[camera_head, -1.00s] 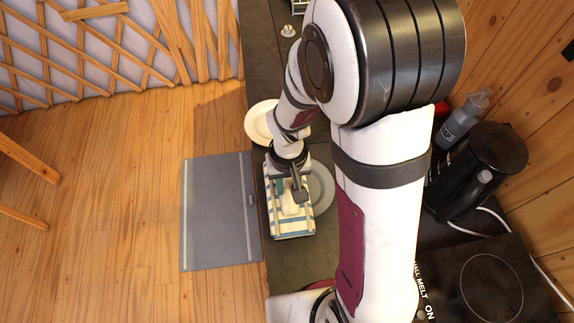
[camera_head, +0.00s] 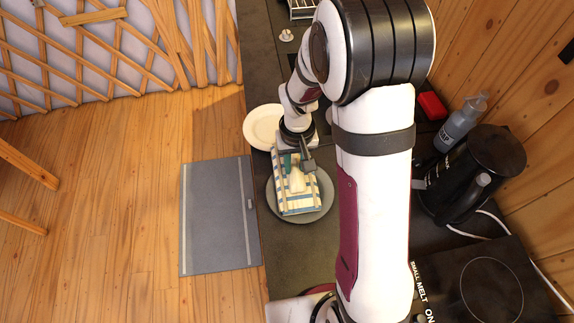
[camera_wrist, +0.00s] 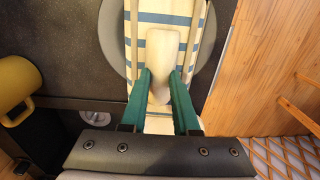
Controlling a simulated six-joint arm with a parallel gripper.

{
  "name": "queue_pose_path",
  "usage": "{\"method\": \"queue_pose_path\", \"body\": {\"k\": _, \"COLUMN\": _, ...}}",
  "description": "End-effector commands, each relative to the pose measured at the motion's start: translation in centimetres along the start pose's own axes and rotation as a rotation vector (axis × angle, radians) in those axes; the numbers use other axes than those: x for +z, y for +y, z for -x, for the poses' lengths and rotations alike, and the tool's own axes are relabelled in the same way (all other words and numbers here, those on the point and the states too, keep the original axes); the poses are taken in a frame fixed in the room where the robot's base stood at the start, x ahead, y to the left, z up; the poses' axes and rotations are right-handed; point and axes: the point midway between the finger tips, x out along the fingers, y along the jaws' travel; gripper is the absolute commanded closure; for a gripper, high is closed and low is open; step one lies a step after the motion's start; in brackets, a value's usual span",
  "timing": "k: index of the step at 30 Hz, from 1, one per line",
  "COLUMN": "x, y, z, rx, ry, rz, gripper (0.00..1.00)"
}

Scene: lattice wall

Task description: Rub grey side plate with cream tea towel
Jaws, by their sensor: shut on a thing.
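The cream tea towel with blue stripes (camera_head: 299,197) lies folded over the grey side plate (camera_head: 326,203) on the dark counter. It covers the plate's middle, and the rim shows around it. My gripper (camera_head: 294,168) is above the towel. In the wrist view, the green fingers of my gripper (camera_wrist: 164,76) are shut on a raised, bunched part of the towel (camera_wrist: 160,62). The grey plate's rim (camera_wrist: 115,40) shows on both sides of the towel there. Whether the towel presses on the plate is hard to tell.
A cream plate (camera_head: 260,127) lies just beyond the towel. A yellow mug (camera_wrist: 18,84) shows in the wrist view. A soap bottle (camera_head: 460,125), red object (camera_head: 432,105), black kettle (camera_head: 478,172) and hob (camera_head: 490,285) are at right. The counter's left edge is close.

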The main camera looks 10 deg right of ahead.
Motion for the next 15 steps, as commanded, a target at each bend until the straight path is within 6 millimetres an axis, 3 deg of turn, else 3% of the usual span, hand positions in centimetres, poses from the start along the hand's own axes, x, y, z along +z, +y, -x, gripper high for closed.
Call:
{"method": "queue_pose_path", "body": {"k": 3, "x": 0.1, "y": 1.1, "z": 0.0, "rx": 0.000, "ry": 0.000, "rz": -0.002, "gripper": 1.00}}
{"method": "queue_pose_path", "body": {"k": 15, "x": 3.9, "y": 0.7, "z": 0.0, "rx": 0.000, "ry": -0.001, "rz": 0.000, "gripper": 1.00}}
